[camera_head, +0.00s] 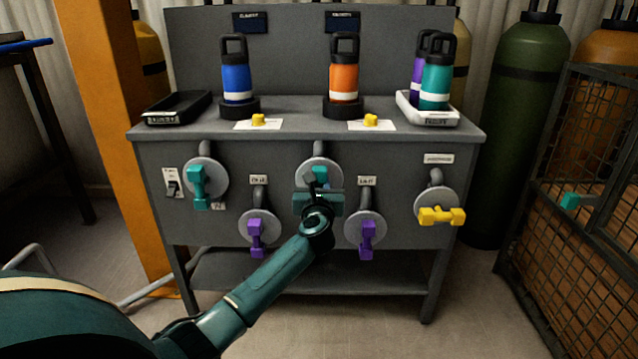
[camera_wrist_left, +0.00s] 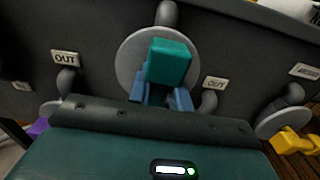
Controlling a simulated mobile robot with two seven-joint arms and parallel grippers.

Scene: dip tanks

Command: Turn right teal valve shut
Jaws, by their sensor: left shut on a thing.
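The right teal valve (camera_head: 320,173) sits on a round grey plate at the middle of the bench front. Its teal handle (camera_wrist_left: 169,62) fills the middle of the left wrist view. My left gripper (camera_head: 319,186) reaches up to it from below, with its blue fingers on either side of the handle, shut on it. The gripper and wrist hide the lower part of this valve in the head view. The other teal valve (camera_head: 198,186) is at the left of the bench front, its handle pointing down. My right gripper is not in view.
Purple valves (camera_head: 257,238) (camera_head: 367,240) flank my left wrist lower down. A yellow valve (camera_head: 441,215) is at the right. Blue (camera_head: 237,78) and orange (camera_head: 344,78) bottles stand on top, with a white tray (camera_head: 428,110) at the right. A wire cage (camera_head: 570,180) stands further right.

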